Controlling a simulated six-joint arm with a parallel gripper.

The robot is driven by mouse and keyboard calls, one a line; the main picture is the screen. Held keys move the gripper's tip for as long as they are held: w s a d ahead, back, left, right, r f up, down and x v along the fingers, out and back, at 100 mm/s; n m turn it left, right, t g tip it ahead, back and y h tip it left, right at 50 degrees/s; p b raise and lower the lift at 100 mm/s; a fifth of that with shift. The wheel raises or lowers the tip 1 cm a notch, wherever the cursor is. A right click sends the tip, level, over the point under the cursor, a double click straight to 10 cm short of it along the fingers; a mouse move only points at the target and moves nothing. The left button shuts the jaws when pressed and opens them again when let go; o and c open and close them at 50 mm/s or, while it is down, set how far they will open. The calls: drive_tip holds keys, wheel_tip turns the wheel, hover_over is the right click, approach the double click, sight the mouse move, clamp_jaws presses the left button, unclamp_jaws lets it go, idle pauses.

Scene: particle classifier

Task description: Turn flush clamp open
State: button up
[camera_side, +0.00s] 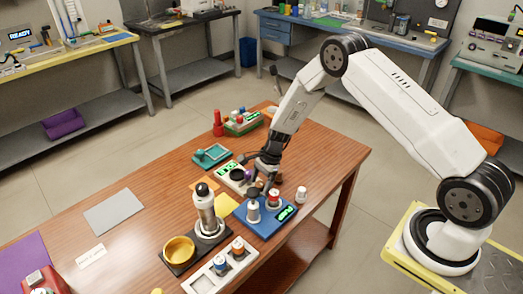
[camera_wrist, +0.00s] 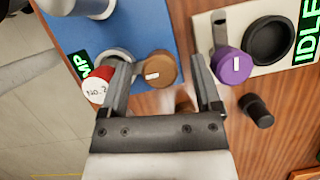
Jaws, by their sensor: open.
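Two round knobs with white marks show in the wrist view: a brown knob (camera_wrist: 157,68) beside the blue plate (camera_wrist: 140,20), and a purple knob (camera_wrist: 233,67) by the cream unit (camera_wrist: 285,10). No label shows which is the flush clamp. My gripper (camera_wrist: 162,68) is open; the brown knob appears between its fingers, nearer the left one. Contact cannot be told. The right finger is close to the purple knob's left side. In the side view my gripper (camera_side: 265,168) is low between the blue plate (camera_side: 263,229) and the cream unit, hiding most of the knobs.
A red-topped vial marked NO. 2 (camera_wrist: 96,87) stands beside the left finger. A black dish (camera_wrist: 269,40) and a small dark cylinder (camera_wrist: 256,110) lie to the right. A metal cylinder (camera_side: 206,210) and gold bowl (camera_side: 179,250) stand nearer the camera. A grey mat (camera_side: 113,212) lies left.

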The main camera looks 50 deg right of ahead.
clamp_jaws()
idle(0.3)
drive_tip(key=shift+n, duration=0.4)
drive_tip(key=n+g, duration=0.1)
drive_tip(key=n, duration=0.3)
drive_tip(key=shift+w+g, duration=0.15)
drive_tip(key=shift+g, duration=0.25)
drive_tip(key=n, duration=0.2)
drive_tip(key=n+g, duration=0.1)
drive_tip(key=n, duration=0.1)
drive_tip(key=shift+n+g+h, duration=0.3)
drive_tip(key=shift+n+h, duration=0.1)
drive_tip(key=n, duration=0.2)
drive_tip(key=n+g+h, duration=0.1)
drive_tip(key=n, duration=0.1)
drive_tip(key=shift+w+a+n+h, duration=0.1)
drive_tip(key=shift+n+h, duration=0.2)
drive_tip(key=shift+n+g+h, duration=0.3)
drive_tip(key=shift+n+h, duration=0.4)
drive_tip(key=shift+n, duration=1.2)
